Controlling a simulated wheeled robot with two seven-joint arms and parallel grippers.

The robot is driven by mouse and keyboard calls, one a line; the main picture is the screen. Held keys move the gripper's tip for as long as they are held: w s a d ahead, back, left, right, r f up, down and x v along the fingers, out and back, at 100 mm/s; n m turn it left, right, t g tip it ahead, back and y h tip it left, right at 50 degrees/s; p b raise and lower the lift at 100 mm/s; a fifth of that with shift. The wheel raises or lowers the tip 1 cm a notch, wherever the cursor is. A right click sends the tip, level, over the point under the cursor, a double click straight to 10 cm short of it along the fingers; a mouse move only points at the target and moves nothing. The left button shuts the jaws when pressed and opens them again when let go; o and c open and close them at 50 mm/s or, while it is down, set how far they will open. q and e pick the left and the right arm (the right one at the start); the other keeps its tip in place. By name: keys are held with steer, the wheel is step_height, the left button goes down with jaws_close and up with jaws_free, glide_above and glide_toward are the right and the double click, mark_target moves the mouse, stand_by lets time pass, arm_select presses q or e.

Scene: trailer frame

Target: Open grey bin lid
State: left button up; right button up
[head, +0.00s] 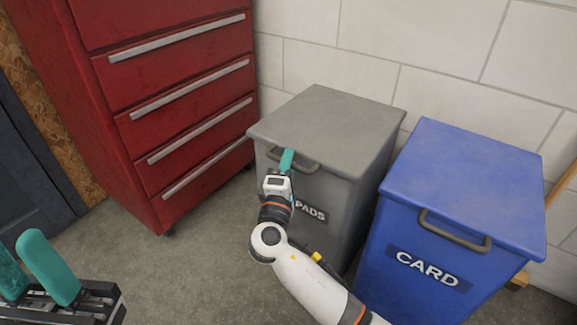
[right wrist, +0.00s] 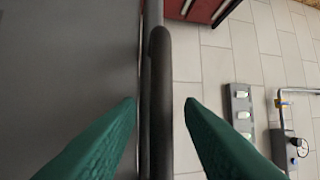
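The grey bin (head: 325,225), labelled "PADS", stands against the wall with its flat lid (head: 325,115) down. A dark handle (head: 309,168) is on the lid's front edge. My right gripper (head: 286,160) is at the left part of this handle. In the right wrist view its two green fingers (right wrist: 160,104) are apart, one on each side of the handle bar (right wrist: 161,70), with gaps visible. My left gripper (head: 35,270) is open and empty at the lower left, far from the bin.
A blue bin (head: 460,190) labelled "CARD" stands close to the right of the grey bin. A red drawer cabinet (head: 175,110) stands to the left. The floor (head: 190,270) in front of the cabinet is clear.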

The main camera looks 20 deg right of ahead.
steer(key=shift+w+d, duration=0.1)
steer(key=shift+w, duration=0.05)
jaws_close()
steer(key=shift+r, duration=0.1)
